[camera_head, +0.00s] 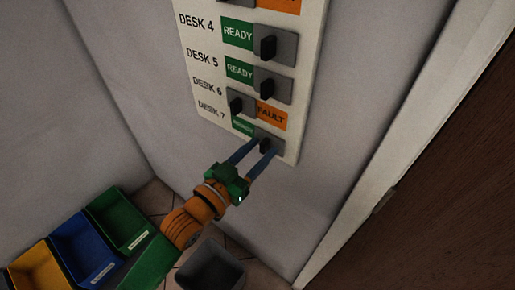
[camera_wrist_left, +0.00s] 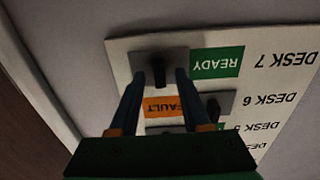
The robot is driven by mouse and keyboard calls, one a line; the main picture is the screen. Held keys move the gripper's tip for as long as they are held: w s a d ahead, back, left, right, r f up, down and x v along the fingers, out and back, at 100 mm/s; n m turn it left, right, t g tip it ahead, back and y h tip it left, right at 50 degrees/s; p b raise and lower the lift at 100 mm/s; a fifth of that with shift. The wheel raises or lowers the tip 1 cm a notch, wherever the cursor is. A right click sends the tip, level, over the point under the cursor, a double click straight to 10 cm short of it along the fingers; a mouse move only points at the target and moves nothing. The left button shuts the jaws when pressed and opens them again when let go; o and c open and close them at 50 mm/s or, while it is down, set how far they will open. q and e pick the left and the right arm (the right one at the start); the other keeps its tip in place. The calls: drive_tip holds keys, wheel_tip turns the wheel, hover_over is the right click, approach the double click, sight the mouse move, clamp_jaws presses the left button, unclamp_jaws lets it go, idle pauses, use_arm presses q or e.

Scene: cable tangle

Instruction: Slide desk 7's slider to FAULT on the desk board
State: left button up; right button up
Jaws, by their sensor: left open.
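The desk board (camera_head: 218,100) is a white panel on the wall with labelled rows. Desk 7's slider (camera_head: 264,143) is in the lowest row, a dark knob on a grey plate. It stands at the right end, with the green READY label (camera_wrist_left: 217,62) uncovered to its left in the head view. My left gripper (camera_head: 265,147) is open, with one blue finger on each side of the knob. In the left wrist view the knob (camera_wrist_left: 158,72) shows between the fingers, apparently with gaps. My right gripper is not in view.
Desk 6's slider (camera_head: 236,105) sits just above, at the left, with its orange FAULT label (camera_head: 271,115) uncovered. Desk 5's slider (camera_head: 268,88) is at the right. Green (camera_head: 120,219), blue and yellow bins stand at lower left; a grey bin (camera_head: 211,268) is below. A door frame is right.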

use_arm(q)
drive_tip(key=shift+s, duration=0.1)
clamp_jaws()
drive_tip(key=shift+a, duration=0.1)
idle(1.1)
drive_tip(key=w+a, duration=0.1)
drive_tip(key=a, duration=0.1)
drive_tip(key=w+a, duration=0.4)
drive_tip(key=shift+a, duration=0.3)
drive_tip(key=shift+s+d+r, duration=0.1)
drive_tip(key=shift+s+d, duration=0.05)
